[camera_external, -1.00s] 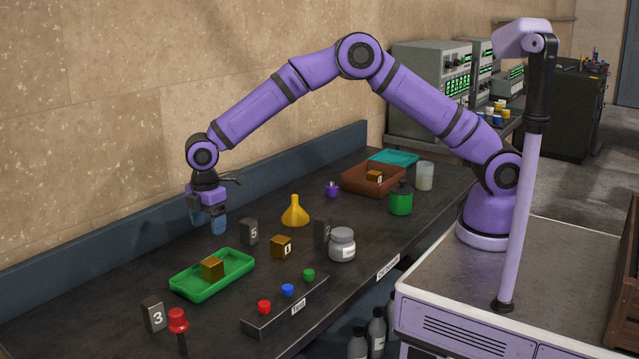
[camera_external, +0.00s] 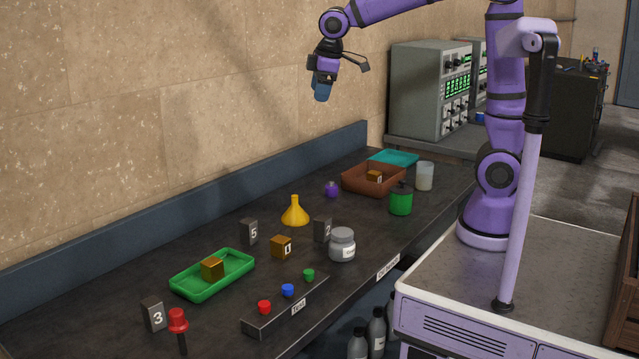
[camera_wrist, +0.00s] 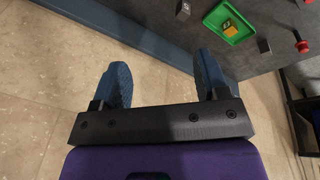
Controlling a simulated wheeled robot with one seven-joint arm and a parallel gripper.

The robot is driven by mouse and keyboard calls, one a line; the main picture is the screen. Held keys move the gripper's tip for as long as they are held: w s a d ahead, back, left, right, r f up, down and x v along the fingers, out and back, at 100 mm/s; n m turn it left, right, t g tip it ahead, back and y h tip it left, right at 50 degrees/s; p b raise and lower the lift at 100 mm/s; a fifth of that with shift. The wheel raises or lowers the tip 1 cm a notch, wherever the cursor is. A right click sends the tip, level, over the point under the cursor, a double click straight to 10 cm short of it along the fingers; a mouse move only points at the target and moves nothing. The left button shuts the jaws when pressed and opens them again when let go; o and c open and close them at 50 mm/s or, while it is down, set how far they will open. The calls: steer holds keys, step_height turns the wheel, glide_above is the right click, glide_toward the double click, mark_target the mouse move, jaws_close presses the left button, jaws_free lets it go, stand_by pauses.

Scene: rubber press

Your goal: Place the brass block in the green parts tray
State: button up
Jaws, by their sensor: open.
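A brass block (camera_external: 212,268) sits inside the green parts tray (camera_external: 240,257) on the bench at the lower left. In the wrist view the tray (camera_wrist: 246,36) and the block (camera_wrist: 228,28) in it show at the top right. Another brass-coloured block marked 1 (camera_external: 281,246) stands on the bench right of the tray. A further brass-coloured block (camera_external: 374,176) lies in the brown tray (camera_external: 360,189) at the back. My gripper (camera_external: 321,90) is high above the bench, near the wall, away from all the blocks. Its blue fingers are apart and empty in the wrist view (camera_wrist: 162,82).
Dark blocks 5 (camera_external: 249,231), 2 (camera_external: 322,230) and 3 (camera_external: 154,314) stand on the bench, with a yellow funnel (camera_external: 295,213), a grey jar (camera_external: 342,245) and a green bottle (camera_external: 401,201). A button panel (camera_external: 286,304) and red-topped stick (camera_external: 178,323) are in front.

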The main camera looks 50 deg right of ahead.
steer(key=s+d+m+t, duration=0.1)
steer(key=s+d+m, duration=0.3)
steer(key=s+d, duration=0.4)
steer(key=s+d+m+t, duration=0.1)
steer(key=s+d+m, duration=0.3)
steer(key=s+d, duration=0.5)
steer(key=s, duration=0.7)
steer(key=shift+s+f+m, duration=0.3)
steer(key=shift+s+f, duration=0.05)
steer(key=shift+d, duration=0.1)
stand_by(5.2)
